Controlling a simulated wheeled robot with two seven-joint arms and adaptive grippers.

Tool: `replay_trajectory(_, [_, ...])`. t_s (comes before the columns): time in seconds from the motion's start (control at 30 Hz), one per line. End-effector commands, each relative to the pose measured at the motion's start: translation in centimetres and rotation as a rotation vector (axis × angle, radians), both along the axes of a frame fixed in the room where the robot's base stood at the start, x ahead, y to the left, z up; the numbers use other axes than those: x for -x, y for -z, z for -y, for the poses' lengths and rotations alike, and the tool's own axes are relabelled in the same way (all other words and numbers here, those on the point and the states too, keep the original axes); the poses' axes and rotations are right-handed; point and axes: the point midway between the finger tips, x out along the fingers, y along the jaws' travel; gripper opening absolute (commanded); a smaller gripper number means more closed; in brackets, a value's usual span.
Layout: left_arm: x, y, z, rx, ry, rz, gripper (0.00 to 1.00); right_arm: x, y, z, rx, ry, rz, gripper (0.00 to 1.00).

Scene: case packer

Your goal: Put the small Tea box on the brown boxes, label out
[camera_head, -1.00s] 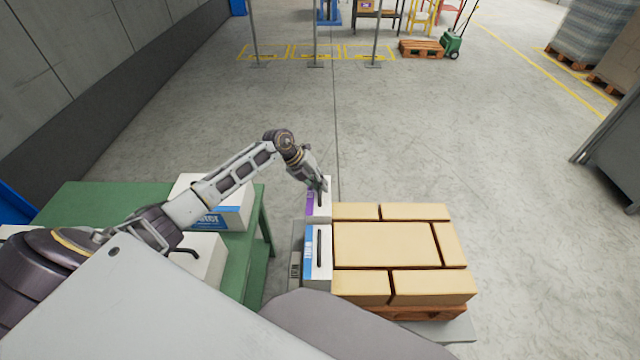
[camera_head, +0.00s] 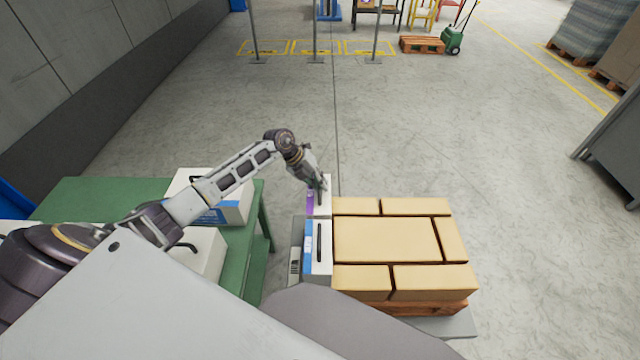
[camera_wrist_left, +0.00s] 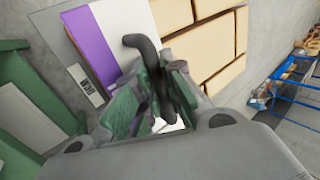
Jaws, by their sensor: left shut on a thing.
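A white box with a purple stripe (camera_head: 310,203), probably the small Tea box, is at the left edge of the brown boxes (camera_head: 385,240). Its lettering is not readable. My left gripper (camera_head: 319,186) is shut on its dark handle; in the left wrist view the green fingers (camera_wrist_left: 152,100) close around the handle (camera_wrist_left: 146,50), with the purple stripe (camera_wrist_left: 93,42) beside it. The brown boxes form a flat layer on a wooden pallet (camera_head: 440,309). I cannot tell whether the held box rests on anything. My right gripper is not in view.
A white box with a blue stripe and dark handle (camera_head: 319,256) is directly nearer me than the held box. A green table (camera_head: 95,200) at left carries several white boxes, including one at its back right (camera_head: 235,208). The floor beyond the pallet is clear.

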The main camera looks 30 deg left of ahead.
Motion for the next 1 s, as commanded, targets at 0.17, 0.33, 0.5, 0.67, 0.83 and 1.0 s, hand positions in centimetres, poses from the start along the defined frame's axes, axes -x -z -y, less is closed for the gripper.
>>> replay_trajectory(0.17, [-0.09,-0.12,-0.01,0.001,0.000,0.003,0.00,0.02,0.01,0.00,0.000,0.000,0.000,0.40])
replay_trajectory(0.33, [-0.09,0.05,0.00,0.001,0.000,0.003,0.00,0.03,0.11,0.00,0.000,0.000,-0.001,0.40])
replay_trajectory(0.5, [-0.08,0.24,-0.01,0.001,-0.001,0.002,0.00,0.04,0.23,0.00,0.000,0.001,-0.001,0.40])
replay_trajectory(0.67, [-0.09,0.43,-0.01,0.001,-0.001,0.002,0.00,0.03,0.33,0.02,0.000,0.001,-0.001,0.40])
replay_trajectory(0.83, [-0.09,0.59,-0.01,0.001,-0.001,0.002,0.12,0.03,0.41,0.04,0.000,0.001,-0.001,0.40])
replay_trajectory(1.0, [-0.06,0.61,-0.01,0.000,-0.001,0.002,0.34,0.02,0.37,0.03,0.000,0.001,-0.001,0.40])
